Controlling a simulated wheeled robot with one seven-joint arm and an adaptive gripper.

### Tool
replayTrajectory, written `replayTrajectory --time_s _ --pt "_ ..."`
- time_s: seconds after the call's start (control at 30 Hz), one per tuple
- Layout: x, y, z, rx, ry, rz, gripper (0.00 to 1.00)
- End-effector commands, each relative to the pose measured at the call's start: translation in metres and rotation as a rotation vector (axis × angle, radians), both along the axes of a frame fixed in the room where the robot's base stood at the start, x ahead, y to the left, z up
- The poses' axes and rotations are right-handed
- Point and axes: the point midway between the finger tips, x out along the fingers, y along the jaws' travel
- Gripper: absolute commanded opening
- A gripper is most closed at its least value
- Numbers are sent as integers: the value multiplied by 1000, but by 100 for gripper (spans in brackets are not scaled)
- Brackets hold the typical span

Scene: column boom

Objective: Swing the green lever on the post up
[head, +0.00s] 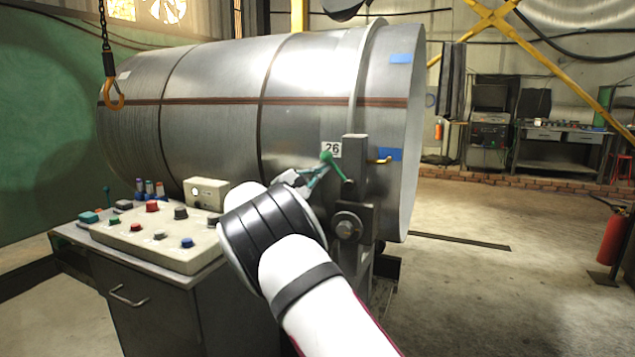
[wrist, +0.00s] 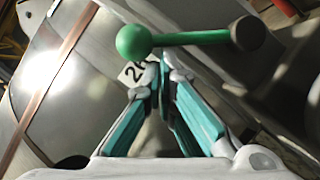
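The green lever (head: 326,157) has a round green ball at its free end and a thin green rod. In the head view it slants up and left from its pivot on the grey post (head: 355,150). In the wrist view the lever (wrist: 190,38) lies almost level, ball at left and dark hub at right. My gripper (head: 312,180) is beside the lever, to its left and below the ball. In the wrist view its teal fingers (wrist: 162,72) come together just below the rod, with nothing seen between them. I cannot tell whether the tips touch the rod.
A big steel drum (head: 230,100) lies behind the post. A control desk (head: 165,235) with several knobs stands at left, close to my arm. A hook (head: 112,95) hangs at upper left. A red extinguisher (head: 611,238) stands far right. The floor at right is mostly clear.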

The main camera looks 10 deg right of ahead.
Motion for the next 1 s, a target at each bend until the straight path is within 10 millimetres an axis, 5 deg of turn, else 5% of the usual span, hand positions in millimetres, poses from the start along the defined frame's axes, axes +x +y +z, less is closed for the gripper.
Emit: replayTrajectory --time_s 0.5,1.0 --pt "-13 -18 30 338 -248 -2 0" --pt "-18 -26 37 446 -323 -1 0"
